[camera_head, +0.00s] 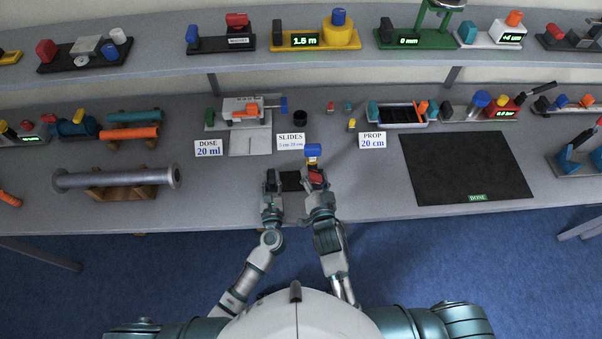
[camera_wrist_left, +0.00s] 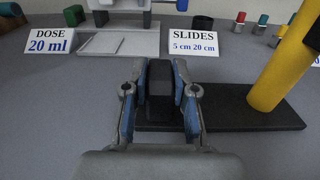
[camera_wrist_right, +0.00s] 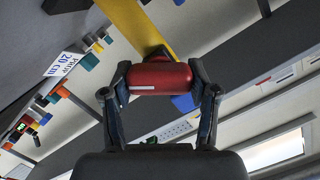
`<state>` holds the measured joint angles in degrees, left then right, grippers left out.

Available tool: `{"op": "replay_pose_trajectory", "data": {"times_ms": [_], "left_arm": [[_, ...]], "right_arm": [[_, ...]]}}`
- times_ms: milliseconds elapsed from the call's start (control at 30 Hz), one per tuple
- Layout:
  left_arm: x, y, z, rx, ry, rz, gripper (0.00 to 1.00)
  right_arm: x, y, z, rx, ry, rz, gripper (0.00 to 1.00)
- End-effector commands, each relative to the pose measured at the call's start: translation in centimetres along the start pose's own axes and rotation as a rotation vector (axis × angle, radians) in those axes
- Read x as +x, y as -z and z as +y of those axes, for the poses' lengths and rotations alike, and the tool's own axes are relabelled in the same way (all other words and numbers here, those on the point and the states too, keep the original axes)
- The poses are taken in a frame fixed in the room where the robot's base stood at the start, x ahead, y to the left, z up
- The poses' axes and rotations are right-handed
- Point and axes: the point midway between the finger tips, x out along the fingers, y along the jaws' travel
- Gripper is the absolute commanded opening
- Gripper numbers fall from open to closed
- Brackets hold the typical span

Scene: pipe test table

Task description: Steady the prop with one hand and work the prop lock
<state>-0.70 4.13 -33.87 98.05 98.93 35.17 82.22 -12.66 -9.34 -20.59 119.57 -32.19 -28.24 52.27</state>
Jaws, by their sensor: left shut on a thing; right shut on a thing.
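The prop stands near the table's front edge, with a black base (camera_head: 290,181), a yellow column (camera_wrist_left: 284,75) and a blue top (camera_head: 313,150). My left gripper (camera_head: 271,183) is shut on an upright black block (camera_wrist_left: 160,88) at the base's left end. My right gripper (camera_head: 317,182) is shut on the red prop lock (camera_wrist_right: 160,78) on the column. The red piece has a pale stripe and lies across between the fingers in the right wrist view. The column's lower part is hidden by my right gripper in the head view.
The PROP 20 cm card (camera_head: 372,140) and the SLIDES card (camera_head: 290,142) stand behind the prop. A dark mat (camera_head: 465,168) lies to the right. A grey pipe (camera_head: 115,178) rests on wooden cradles at the left. The table is clear right beside the prop.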

Motion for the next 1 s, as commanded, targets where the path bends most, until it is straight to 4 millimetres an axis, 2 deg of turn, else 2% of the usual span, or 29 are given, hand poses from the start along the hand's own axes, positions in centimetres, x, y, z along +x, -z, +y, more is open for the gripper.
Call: {"op": "replay_pose_trajectory", "data": {"times_ms": [167, 400, 667, 900, 1000], "left_arm": [[-0.01, 0.01, 0.02, 0.0, -0.001, 0.0, 0.0], [-0.01, 0.01, 0.02, 0.0, -0.001, 0.0, 0.0], [0.0, 0.01, 0.03, 0.0, -0.001, 0.0, 0.0], [0.0, 0.01, 0.03, 0.0, -0.001, 0.0, 0.0], [0.0, 0.01, 0.03, 0.0, -0.001, 0.0, 0.0]], "right_arm": [[0.02, 0.0, 0.06, 0.008, 0.0, 0.0, 0.17], [0.02, -0.05, 0.21, 0.28, 0.039, -0.006, 0.18], [0.03, -0.04, 0.22, 0.296, 0.043, -0.006, 0.17], [0.03, -0.14, 0.37, 0.561, 0.081, -0.011, 0.17], [0.03, -0.11, 0.34, 0.593, 0.088, -0.011, 0.17]]}}
